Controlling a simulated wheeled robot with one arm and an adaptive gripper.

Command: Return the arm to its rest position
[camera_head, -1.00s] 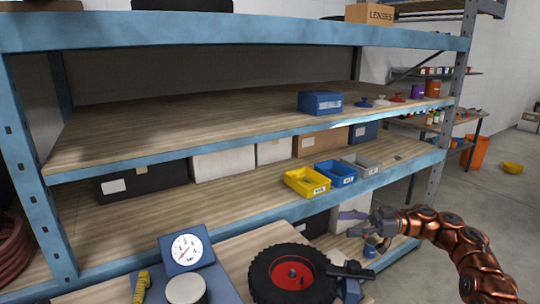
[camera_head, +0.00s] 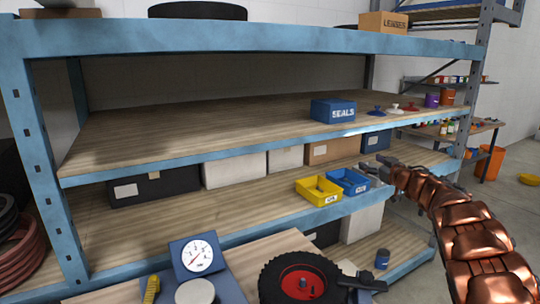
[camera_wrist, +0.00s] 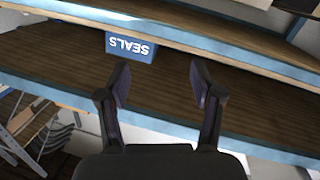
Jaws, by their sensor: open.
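My gripper (camera_head: 376,168) is at the end of my copper-coloured arm, at the right front of the rack, about level with the shelf of small bins. In the wrist view my gripper (camera_wrist: 160,78) has its two dark fingers spread apart with nothing held between them. Beyond the fingers are a wooden shelf and a blue box (camera_wrist: 130,47) marked SEALS, seen upside down. The arm hides part of the rack's right end.
A yellow bin (camera_head: 318,191) and a blue bin (camera_head: 348,182) sit near my gripper. A small blue jar (camera_head: 382,258) stands on the lower shelf. A black wheel (camera_head: 300,279) and a dial gauge (camera_head: 197,256) are on the bench in front. Rack posts (camera_head: 475,100) stand close to the arm.

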